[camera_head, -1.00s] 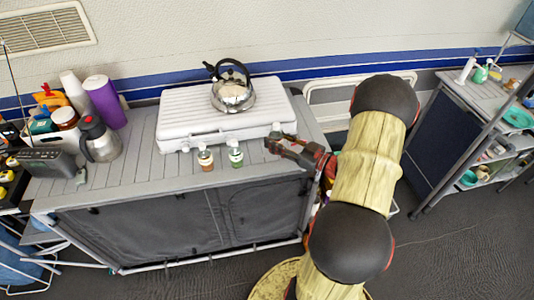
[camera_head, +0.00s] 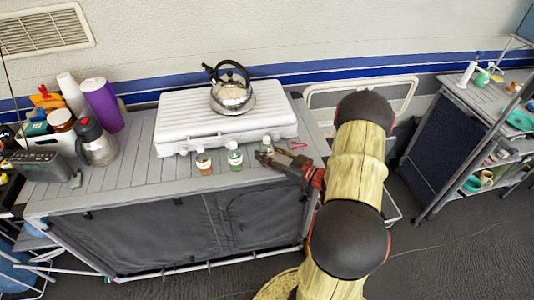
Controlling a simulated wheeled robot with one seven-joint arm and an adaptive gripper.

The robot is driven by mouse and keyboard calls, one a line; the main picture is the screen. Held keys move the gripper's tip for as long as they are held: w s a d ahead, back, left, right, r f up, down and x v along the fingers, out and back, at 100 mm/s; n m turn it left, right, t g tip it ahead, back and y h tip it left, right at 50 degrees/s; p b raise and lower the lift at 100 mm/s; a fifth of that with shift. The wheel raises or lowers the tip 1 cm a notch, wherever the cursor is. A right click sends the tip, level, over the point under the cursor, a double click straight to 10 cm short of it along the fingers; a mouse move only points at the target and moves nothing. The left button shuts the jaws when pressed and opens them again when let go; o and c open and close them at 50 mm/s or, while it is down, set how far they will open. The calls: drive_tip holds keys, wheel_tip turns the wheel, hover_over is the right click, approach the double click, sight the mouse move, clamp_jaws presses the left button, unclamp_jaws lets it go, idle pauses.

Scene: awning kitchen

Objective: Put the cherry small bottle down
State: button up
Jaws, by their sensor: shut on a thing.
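My gripper (camera_head: 266,155) is shut on a small bottle, which I take to be the cherry small bottle (camera_head: 266,144). Its pale cap and upper part show at the fingers; the rest is hidden behind them. The gripper is low over the front right part of the grey slatted counter (camera_head: 120,185). I cannot tell whether the bottle's base touches the counter. To its left stand a small bottle with green contents (camera_head: 235,157) and a small bottle with brownish-red contents (camera_head: 204,161), both upright.
A white folded stove case (camera_head: 180,120) with a steel kettle (camera_head: 232,95) on it stands behind the bottles. A red object (camera_head: 298,144) lies right of my gripper. A steel jug (camera_head: 96,143) and purple cup (camera_head: 103,105) stand at the left. The counter's left front is clear.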

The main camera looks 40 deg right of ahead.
drive_tip(key=shift+f, duration=0.2)
drive_tip(key=o, duration=1.1)
drive_tip(key=shift+c, duration=0.2)
drive_tip(key=shift+o, duration=0.4)
drive_tip(key=shift+b, duration=0.3)
